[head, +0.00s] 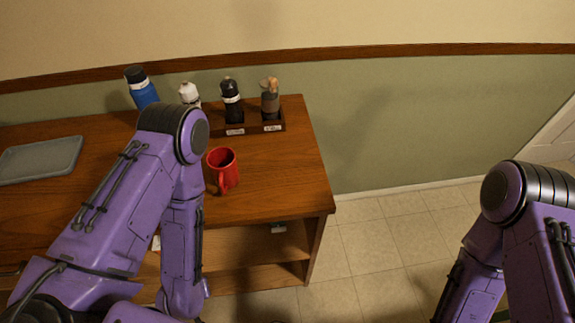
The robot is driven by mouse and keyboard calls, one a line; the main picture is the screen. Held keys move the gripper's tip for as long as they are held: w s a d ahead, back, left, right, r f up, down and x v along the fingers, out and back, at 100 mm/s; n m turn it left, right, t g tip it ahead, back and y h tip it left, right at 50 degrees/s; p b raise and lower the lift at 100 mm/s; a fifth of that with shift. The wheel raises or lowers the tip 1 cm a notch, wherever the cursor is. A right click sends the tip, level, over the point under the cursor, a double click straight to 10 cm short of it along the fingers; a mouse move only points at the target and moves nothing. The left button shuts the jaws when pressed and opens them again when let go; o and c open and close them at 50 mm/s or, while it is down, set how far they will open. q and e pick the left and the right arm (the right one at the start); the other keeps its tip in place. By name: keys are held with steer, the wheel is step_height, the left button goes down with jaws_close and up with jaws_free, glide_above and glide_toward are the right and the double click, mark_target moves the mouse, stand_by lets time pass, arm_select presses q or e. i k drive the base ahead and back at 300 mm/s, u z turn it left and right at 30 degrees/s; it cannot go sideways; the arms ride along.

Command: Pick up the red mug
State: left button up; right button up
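The red mug (227,172) stands upright on the wooden counter, near its right end. Its handle faces the front edge of the counter. My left arm comes in from the left and passes just left of the mug, bending down in front of the counter. My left gripper is out of view below the frame. My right arm is at the lower right over the floor, and its gripper is also out of view. Nothing covers the mug's opening or handle.
A wooden rack (297,112) at the back of the counter (285,165) holds bottles, including a black one (231,100) and a grey one (270,97). A blue bottle (144,93) and white bottle (187,91) stand left of them. A grey tray (40,160) lies far left.

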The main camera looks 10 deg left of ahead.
mark_target(222, 162)
steer(key=z, duration=1.05)
steer(key=k, duration=0.5)
steer(key=u, duration=1.2)
